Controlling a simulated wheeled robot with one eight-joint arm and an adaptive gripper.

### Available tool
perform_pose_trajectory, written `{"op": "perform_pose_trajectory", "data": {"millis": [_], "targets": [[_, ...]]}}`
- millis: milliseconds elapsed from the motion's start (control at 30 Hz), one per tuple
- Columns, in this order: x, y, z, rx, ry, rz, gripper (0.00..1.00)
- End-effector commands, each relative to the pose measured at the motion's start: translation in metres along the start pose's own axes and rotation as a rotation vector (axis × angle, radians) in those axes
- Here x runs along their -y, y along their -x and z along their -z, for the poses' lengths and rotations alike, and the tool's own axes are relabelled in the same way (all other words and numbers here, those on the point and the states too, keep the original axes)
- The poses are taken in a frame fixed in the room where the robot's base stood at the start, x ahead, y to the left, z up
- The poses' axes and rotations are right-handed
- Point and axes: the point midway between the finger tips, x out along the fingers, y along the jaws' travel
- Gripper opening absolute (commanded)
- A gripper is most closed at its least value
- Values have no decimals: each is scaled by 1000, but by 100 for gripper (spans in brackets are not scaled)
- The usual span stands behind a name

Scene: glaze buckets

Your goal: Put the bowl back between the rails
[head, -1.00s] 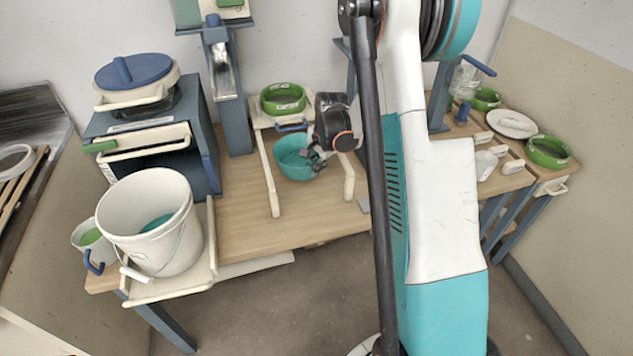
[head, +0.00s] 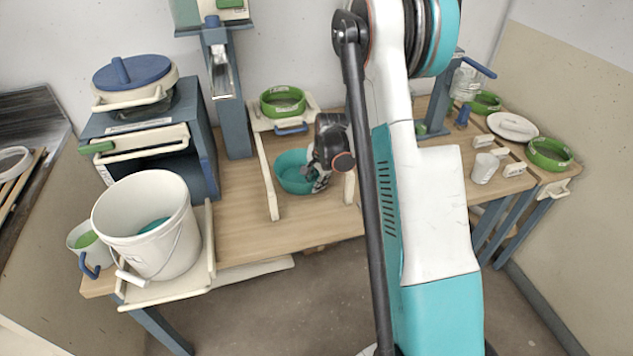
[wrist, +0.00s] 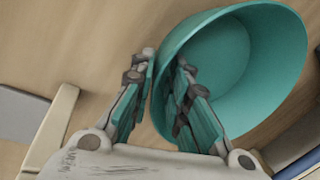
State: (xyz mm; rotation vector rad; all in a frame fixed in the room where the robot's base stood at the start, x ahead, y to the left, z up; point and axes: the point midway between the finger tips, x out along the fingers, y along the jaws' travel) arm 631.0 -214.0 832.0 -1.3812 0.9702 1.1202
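The teal bowl (head: 292,180) is between the two cream rails in the head view, nearer the left rail (head: 267,178) than the right rail (head: 349,188). I cannot tell whether its base touches the wooden table. My gripper (head: 322,180) is at the bowl's right side. In the wrist view, my gripper (wrist: 166,85) has one finger outside and one inside the bowl (wrist: 235,65), closed on its wall near the rim. The bowl's right side is partly hidden by my gripper in the head view.
A green dish (head: 283,101) sits behind the rails. A white bucket (head: 150,220) stands on a tray at left, beside a blue-grey cabinet (head: 150,160). Green dishes, a white lid (head: 512,126) and a cup (head: 484,168) are at right. Bare table (head: 235,215) lies left of the rails.

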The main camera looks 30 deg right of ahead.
Motion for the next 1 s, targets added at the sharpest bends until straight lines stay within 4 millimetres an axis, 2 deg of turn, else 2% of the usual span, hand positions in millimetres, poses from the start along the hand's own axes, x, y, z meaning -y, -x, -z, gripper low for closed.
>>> {"op": "perform_pose_trajectory", "data": {"millis": [333,467,800,1000], "targets": [[0,1,0,0,0,0,25],[1,10,0,0,0,0,25],[1,78,0,0,-1,0,25],[1,109,0,0,-1,0,25]]}}
